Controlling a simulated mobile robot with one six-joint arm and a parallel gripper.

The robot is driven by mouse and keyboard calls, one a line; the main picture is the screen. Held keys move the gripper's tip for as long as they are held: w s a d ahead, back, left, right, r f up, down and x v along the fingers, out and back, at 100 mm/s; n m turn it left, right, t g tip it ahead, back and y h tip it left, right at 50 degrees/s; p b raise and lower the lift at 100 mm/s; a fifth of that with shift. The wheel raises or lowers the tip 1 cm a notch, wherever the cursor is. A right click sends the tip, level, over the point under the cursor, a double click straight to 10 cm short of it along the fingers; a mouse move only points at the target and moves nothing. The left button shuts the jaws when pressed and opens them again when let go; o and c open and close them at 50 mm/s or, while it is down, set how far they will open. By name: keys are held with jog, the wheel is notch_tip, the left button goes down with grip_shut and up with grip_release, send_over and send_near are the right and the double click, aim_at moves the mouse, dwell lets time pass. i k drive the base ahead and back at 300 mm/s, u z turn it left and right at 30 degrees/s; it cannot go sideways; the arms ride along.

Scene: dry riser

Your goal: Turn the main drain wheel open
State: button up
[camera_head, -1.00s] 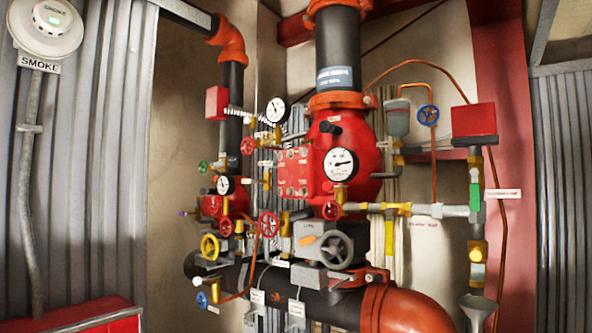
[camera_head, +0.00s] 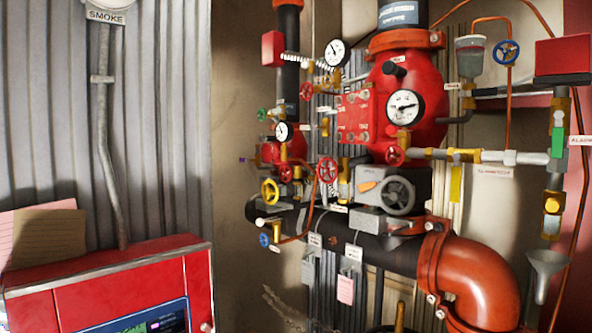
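Several handwheels show on the red valve and pipe assembly; their labels are too small to read, so I cannot tell which is the main drain wheel. A large grey wheel (camera_head: 397,195) sits on a grey box in front of the lower black pipe. A yellow wheel (camera_head: 270,191) and a blue wheel (camera_head: 264,240) are at lower left. Red wheels are at the middle (camera_head: 327,170), below the large gauge (camera_head: 394,156) and at upper left (camera_head: 306,91). Another blue wheel (camera_head: 508,51) is at upper right. My gripper is not in view.
A red cabinet (camera_head: 120,285) with a screen stands at lower left, with papers above it. A large orange elbow pipe (camera_head: 480,270) and a grey funnel (camera_head: 546,265) are at lower right. Tags hang under the black pipe. Thin copper tubes run around the assembly.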

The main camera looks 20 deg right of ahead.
aim_at(327, 170)
jog(key=u, duration=0.05)
jog(key=k, duration=1.05)
jog(key=z, duration=1.55)
jog(key=i, duration=1.05)
jog(key=u, duration=2.15)
jog(key=i, duration=0.95)
jog(key=z, duration=0.1)
